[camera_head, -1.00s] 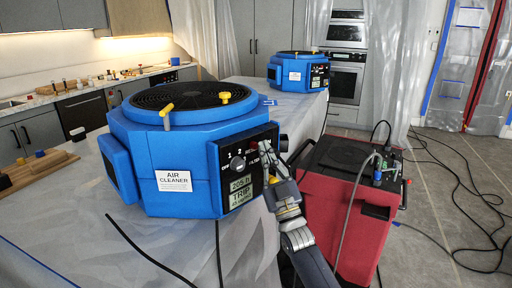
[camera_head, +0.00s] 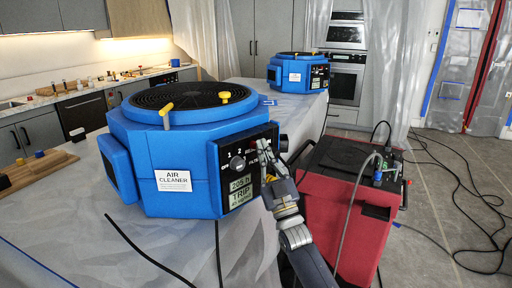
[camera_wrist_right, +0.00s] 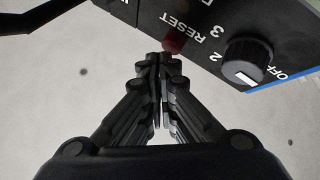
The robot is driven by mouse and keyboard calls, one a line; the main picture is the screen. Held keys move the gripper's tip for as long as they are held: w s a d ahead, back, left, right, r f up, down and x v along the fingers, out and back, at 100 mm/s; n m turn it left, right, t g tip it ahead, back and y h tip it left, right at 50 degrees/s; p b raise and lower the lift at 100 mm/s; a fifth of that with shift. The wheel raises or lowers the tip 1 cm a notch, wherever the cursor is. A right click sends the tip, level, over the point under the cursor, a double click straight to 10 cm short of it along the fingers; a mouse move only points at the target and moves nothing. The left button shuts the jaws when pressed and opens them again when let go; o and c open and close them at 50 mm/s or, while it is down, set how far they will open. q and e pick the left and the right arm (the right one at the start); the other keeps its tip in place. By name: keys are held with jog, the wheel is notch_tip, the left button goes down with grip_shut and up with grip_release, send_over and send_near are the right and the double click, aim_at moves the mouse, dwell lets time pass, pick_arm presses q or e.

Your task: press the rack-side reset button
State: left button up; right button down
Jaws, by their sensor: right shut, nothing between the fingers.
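A blue air cleaner (camera_head: 165,165) stands on the sheeted counter. Its black control panel (camera_head: 230,150) has a knob (camera_head: 237,163) and a "TRIP" label (camera_head: 241,196). The knob also shows in the right wrist view (camera_wrist_right: 246,62). There, a red button (camera_wrist_right: 174,42) sits beside the word RESET on the panel. My right gripper (camera_head: 265,147) is shut and empty, in front of the panel's right part. In the wrist view its fingertips (camera_wrist_right: 165,62) are right by the red button; I cannot tell if they touch it. My left gripper is not in view.
A second blue air cleaner (camera_head: 297,72) stands farther back on the counter. A red machine (camera_head: 345,212) with a black top stands on the floor to the right of my right arm. Black cables (camera_head: 455,205) lie across the floor. A yellow-handled item (camera_head: 166,110) is on the near cleaner's top.

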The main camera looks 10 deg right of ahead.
jog(key=shift+w+a+b, duration=0.25)
jog(key=shift+w+b, duration=0.2)
dwell(0.5)
jog(key=shift+s, duration=0.1)
jog(key=shift+s+d+p, duration=0.45)
jog(key=shift+s+p, duration=0.15)
jog(key=shift+s, duration=0.1)
jog(key=s+d+p, duration=0.1)
jog(key=s, duration=0.2)
jog(key=s+d+p, duration=0.1)
jog(key=shift+s+d+p, duration=0.15)
jog(key=shift+d+p, duration=0.15)
dwell(0.8)
